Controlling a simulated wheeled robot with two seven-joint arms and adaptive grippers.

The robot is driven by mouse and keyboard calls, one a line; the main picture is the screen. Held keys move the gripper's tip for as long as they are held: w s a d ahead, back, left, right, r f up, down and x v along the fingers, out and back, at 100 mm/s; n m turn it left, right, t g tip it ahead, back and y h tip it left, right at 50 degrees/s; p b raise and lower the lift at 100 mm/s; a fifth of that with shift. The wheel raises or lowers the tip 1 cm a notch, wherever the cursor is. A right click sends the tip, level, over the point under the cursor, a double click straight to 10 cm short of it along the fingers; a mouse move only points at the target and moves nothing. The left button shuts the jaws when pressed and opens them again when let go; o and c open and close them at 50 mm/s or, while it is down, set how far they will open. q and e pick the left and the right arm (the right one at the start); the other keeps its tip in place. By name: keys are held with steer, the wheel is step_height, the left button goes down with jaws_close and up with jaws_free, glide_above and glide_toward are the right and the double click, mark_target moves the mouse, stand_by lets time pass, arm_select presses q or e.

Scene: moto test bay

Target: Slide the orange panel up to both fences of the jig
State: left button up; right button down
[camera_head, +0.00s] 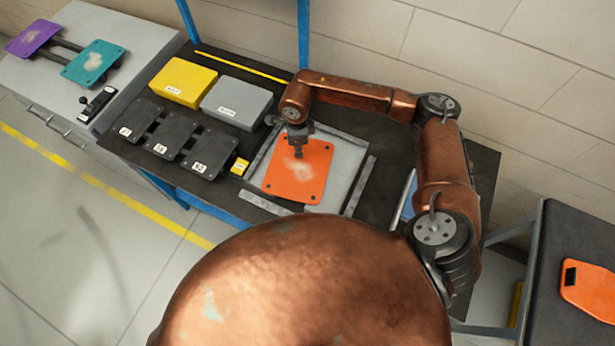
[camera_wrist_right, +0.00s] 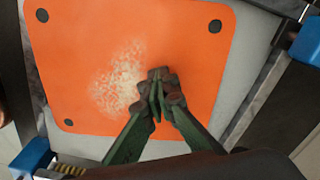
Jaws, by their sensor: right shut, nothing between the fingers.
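The orange panel (camera_head: 287,182), with dark corner holes and a pale scuffed patch, lies flat on the light grey jig plate (camera_head: 349,158). Metal bars edge the jig: one at the left (camera_head: 259,152), one at the front (camera_head: 263,204) and one at the right (camera_head: 359,186). Bare plate shows between panel and right bar. The panel lies close to the left bar; I cannot tell whether they touch. My right gripper (camera_head: 299,154) points down over the panel, shut and empty. In the right wrist view its fingertips (camera_wrist_right: 161,80) are together over the orange panel (camera_wrist_right: 187,45), beside the scuff; contact is unclear. My left gripper is out of view.
On the bench left of the jig are a yellow box (camera_head: 183,80), a grey box (camera_head: 237,103) and dark numbered plates (camera_head: 159,137). A grey cabinet with purple (camera_head: 33,38) and teal (camera_head: 94,63) panels stands far left. Another orange panel (camera_head: 590,290) lies far right.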

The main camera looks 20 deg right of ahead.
mark_target(304, 148)
steer(key=shift+w+d+f+b, duration=0.1)
steer(key=shift+w+d+b, duration=0.3)
steer(key=shift+d, duration=0.35)
steer(key=shift+w, duration=0.1)
steer(key=shift+w+d+b, duration=0.35)
steer(key=shift+w+d, duration=0.2)
steer(key=shift+d, duration=0.05)
steer(key=shift+w+a, duration=0.15)
steer(key=shift+w+a+b, duration=0.45)
steer(key=shift+a+b, duration=0.05)
steer(key=shift+b, duration=0.05)
steer(key=shift+w+a+b, duration=0.4)
steer(key=shift+w+a, duration=0.1)
steer(key=shift+w, duration=0.05)
steer(key=shift+w+d, duration=0.1)
